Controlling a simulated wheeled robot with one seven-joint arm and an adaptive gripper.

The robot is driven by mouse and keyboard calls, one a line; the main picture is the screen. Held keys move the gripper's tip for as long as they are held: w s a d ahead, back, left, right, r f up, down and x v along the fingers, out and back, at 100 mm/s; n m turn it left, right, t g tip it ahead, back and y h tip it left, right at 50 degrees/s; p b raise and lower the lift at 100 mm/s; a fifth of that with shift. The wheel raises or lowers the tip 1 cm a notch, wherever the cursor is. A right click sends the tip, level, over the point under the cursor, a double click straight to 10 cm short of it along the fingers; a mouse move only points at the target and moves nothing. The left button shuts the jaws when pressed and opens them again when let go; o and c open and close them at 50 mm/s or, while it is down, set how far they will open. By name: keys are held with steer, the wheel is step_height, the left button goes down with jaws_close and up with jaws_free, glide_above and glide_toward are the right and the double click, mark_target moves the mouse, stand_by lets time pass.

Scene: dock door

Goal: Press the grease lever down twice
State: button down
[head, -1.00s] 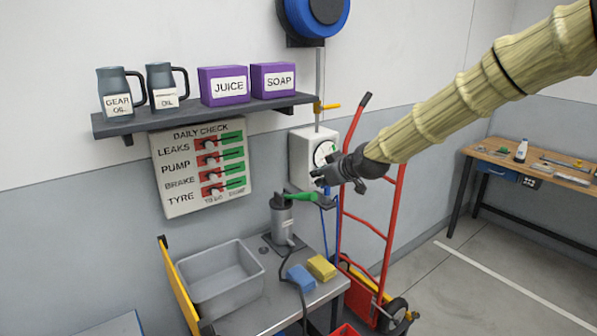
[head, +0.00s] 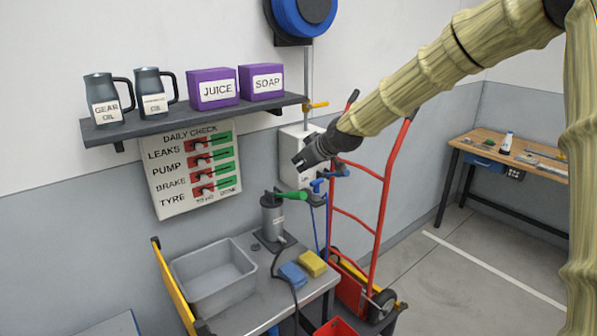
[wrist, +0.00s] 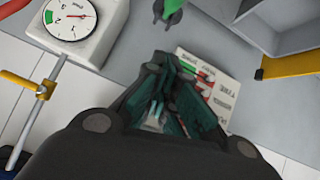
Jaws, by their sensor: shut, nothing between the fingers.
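The grease pump (head: 272,217) is a grey cylinder standing on the metal bench. Its green lever (head: 291,195) sticks out to the right from the top, roughly level. My gripper (head: 300,163) is above the lever, apart from it, in front of the white gauge box. In the wrist view my gripper (wrist: 158,118) shows dark fingers closed together and empty, and the green lever tip (wrist: 172,8) shows at the top edge.
The white gauge box (head: 291,148) is on the wall behind my gripper, with a yellow-handled valve (head: 315,105) above. A red hand truck (head: 385,190) stands to the right. A grey bin (head: 212,290), blue sponge (head: 292,275) and yellow sponge (head: 312,263) are on the bench.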

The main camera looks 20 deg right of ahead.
steer(key=p, duration=0.3)
glide_above(293, 193)
steer(key=w+a, duration=0.1)
step_height(293, 193, down, 6)
steer(key=shift+s+d+f+p, duration=0.2)
steer(key=shift+f+p, duration=0.15)
steer(key=shift+f, duration=0.25)
steer(key=shift+s+d+f+p, duration=0.2)
steer(key=shift+f+p, duration=0.2)
steer(key=shift+f, duration=0.15)
steer(key=shift+s+d+f+p, duration=0.2)
steer(key=shift+f+p, duration=0.15)
steer(key=shift+f, duration=0.25)
steer(key=shift+f+b, duration=0.2)
steer(key=shift+b, duration=0.15)
